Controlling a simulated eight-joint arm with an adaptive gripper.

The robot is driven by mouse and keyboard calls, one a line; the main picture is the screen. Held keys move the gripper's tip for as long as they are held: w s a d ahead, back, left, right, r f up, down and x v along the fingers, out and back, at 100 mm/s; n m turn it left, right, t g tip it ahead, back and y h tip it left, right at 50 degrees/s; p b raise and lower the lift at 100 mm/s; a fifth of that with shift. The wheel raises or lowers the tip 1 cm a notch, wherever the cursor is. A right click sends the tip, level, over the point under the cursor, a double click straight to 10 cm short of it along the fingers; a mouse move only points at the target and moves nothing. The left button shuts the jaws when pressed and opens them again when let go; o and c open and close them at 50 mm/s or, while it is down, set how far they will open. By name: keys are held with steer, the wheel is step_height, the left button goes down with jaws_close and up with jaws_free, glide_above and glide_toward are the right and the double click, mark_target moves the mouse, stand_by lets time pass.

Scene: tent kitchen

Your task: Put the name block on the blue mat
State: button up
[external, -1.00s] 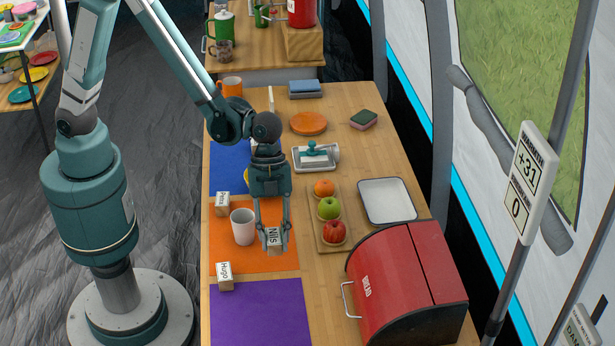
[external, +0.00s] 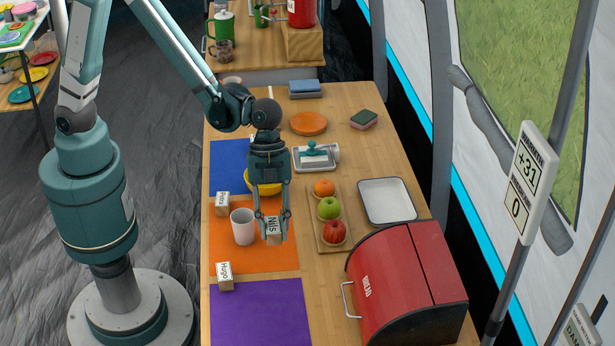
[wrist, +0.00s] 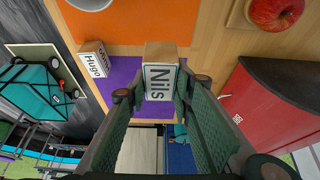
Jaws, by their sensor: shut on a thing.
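My gripper (external: 271,222) is shut on a wooden name block (external: 274,233) with a white label reading "Nils". It holds the block over the right part of the orange mat (external: 285,263), right of a white mug (external: 242,227). In the wrist view the block (wrist: 160,82) sits between the two fingers. The blue mat (external: 228,153) lies at the table's far left, partly hidden behind my arm. A yellow bowl (external: 262,186) stands near its front edge, partly covered by my gripper.
Two other name blocks stand at the left table edge: one by the orange mat (external: 222,204) and "Hugo" (external: 225,276) by the purple mat (external: 260,315). A fruit board (external: 329,245), a butter dish (external: 315,157) and a red bread box (external: 405,280) are on the right.

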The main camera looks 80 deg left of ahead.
steer(key=shift+a, duration=0.1)
steer(key=shift+w+a, duration=0.1)
steer(key=shift+a, duration=0.4)
steer(key=s+a, duration=0.2)
steer(key=a, duration=1.4)
steer(key=s+a, duration=0.3)
steer(key=a, duration=1.3)
steer(key=s+a, duration=0.7)
steer(key=a, duration=0.4)
steer(key=shift+r+b, duration=0.15)
steer(key=shift+b, duration=0.15)
steer(key=shift+s, duration=0.1)
steer(key=shift+f+b, duration=0.9)
steer(key=shift+f, duration=2)
steer(key=shift+f, duration=0.1)
